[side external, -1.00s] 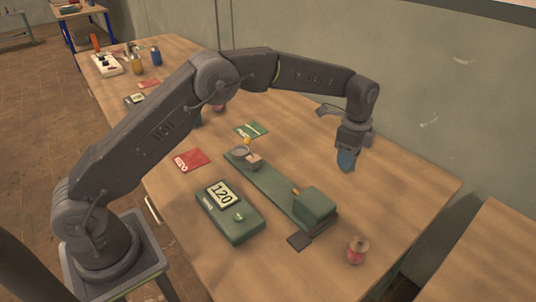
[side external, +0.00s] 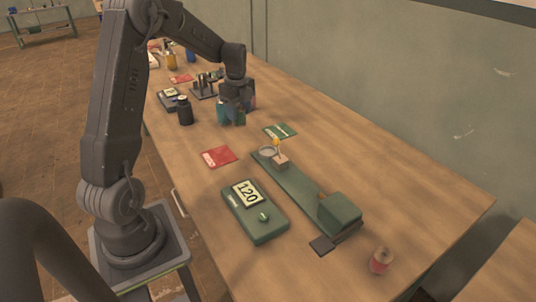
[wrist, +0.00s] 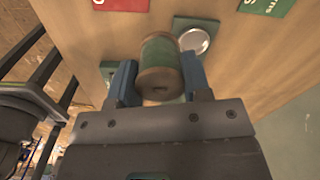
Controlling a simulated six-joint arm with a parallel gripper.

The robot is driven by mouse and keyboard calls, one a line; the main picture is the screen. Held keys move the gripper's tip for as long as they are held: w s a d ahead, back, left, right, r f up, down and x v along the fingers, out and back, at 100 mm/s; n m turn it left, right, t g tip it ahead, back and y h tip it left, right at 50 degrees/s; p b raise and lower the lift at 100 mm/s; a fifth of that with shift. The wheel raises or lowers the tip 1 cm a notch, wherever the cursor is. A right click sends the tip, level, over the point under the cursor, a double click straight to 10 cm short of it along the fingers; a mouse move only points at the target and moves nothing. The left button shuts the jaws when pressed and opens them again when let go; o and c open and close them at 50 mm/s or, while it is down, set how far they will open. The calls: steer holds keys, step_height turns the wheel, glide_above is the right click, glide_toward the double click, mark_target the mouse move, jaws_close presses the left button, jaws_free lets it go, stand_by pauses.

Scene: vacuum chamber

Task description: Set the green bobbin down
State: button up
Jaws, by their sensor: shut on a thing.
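The green bobbin (wrist: 161,68) shows in the wrist view between the two blue fingers of my gripper (wrist: 160,84), which is shut on it. It has a tan end with a small dark hole, and green thread shows along its side. In the side view my gripper (side external: 236,112) is low over the back left part of the table, right of a dark bottle. The bobbin cannot be picked out there, and I cannot tell whether it touches anything below. In the wrist view a green plate (wrist: 182,24) with a round silver disc lies beyond the bobbin.
A dark bottle (side external: 185,111) and a small dark rack (side external: 203,88) stand close to my gripper. A red card (side external: 218,156), a green card (side external: 280,131), a meter reading 120 (side external: 268,228), a long green bench device (side external: 295,193) and a red bobbin (side external: 380,261) lie nearer. The right table side is clear.

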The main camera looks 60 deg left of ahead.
steer(key=w+d+f, duration=0.1)
steer(key=w+f, duration=0.1)
steer(key=w+d+f, duration=0.4)
steer(key=w+f, duration=0.1)
steer(key=shift+d+f, duration=0.1)
steer(key=shift+d, duration=0.1)
steer(key=shift+f, duration=1.95)
steer(key=shift+f, duration=0.1)
steer(key=o, duration=1)
